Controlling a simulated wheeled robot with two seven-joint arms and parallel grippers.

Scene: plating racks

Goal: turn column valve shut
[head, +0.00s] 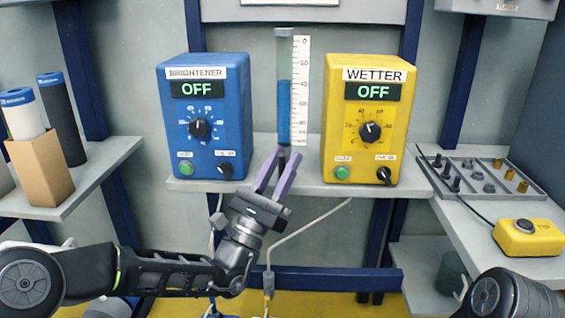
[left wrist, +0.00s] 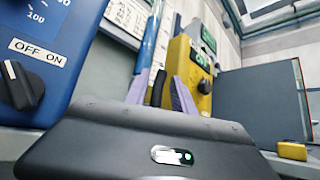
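The glass column (head: 284,95) with blue liquid stands upright beside a white scale, between the blue and yellow boxes. It also shows in the left wrist view (left wrist: 150,40). A small black valve handle (head: 283,152) shows at its foot, partly hidden by my fingers. My left gripper (head: 276,168) points up at it with its two purple fingers apart. In the left wrist view the black handle (left wrist: 157,88) appears between the fingers, with a gap towards the right one; whether either touches it I cannot tell. My right gripper is out of view; only part of that arm shows at the bottom right.
The blue BRIGHTENER box (head: 213,150) and yellow WETTER box (head: 354,150), both reading OFF, flank the column closely on a grey shelf (head: 305,185). A grey tray (head: 462,161) of fittings and a yellow button box (head: 528,243) are at the right. Rolls stand at the left.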

